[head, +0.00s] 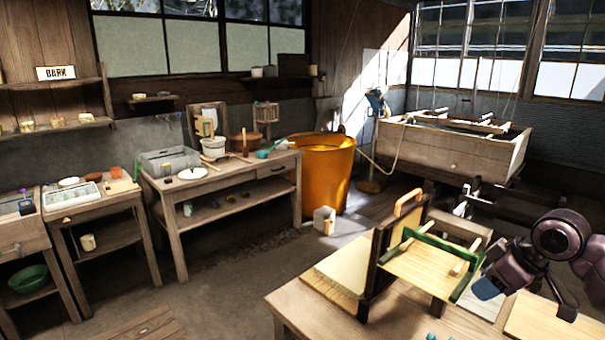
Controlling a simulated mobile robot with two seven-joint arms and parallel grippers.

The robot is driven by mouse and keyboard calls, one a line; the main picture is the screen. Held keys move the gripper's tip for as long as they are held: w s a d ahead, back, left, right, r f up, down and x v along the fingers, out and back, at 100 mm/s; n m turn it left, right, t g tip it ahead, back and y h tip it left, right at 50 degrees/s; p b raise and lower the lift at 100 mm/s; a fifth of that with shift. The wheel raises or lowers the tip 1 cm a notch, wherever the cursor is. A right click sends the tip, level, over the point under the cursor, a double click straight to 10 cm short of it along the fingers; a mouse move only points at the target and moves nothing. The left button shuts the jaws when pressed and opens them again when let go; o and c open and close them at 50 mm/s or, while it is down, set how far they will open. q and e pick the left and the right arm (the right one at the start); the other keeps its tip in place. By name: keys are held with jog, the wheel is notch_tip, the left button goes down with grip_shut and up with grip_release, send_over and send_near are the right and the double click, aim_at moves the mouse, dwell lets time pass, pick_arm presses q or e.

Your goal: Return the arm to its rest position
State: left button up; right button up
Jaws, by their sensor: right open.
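My right gripper (526,300) is at the lower right, above the near wooden table (312,311). Its fingers are apart, one with a blue tip on the left and a dark one on the right, and I see nothing between them. It is just right of a green-edged mould (420,264) with pale wooden rods on it. The mould leans beside a dark upright frame (375,262) with an orange handle (408,202). The blue-tipped finger is close to the mould's green edge; I cannot tell whether they touch. My left gripper is not in view.
Pale boards (342,270) lie on the near table, left of the dark frame. A large wooden vat (450,152) stands at the back right. An orange tub (326,178) and a worktable (225,180) stand further back. The floor at left centre is mostly clear.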

jog(key=s+a+f+m+t, duration=0.1)
jog(key=s+a+f, duration=0.1)
jog(key=f, duration=0.5)
jog(key=s+a+f+m+t, duration=0.1)
jog(key=f, duration=0.6)
jog(key=s+a+f+m+t+h+b, duration=0.1)
jog(key=s+a+f+m+t, duration=0.1)
jog(key=s+f, duration=0.6)
jog(key=s+a+f+m+t+h, duration=0.2)
jog(key=s+a+f, duration=0.3)
jog(key=s+f, duration=0.4)
jog(key=shift+s+a+t+h+b, duration=0.2)
jog(key=shift+s+t+h+b, duration=0.15)
jog(key=shift+s+t, duration=0.4)
jog(key=shift+s+d+f+m, duration=0.1)
jog(key=shift+s+m, duration=0.1)
jog(key=shift+m, duration=0.1)
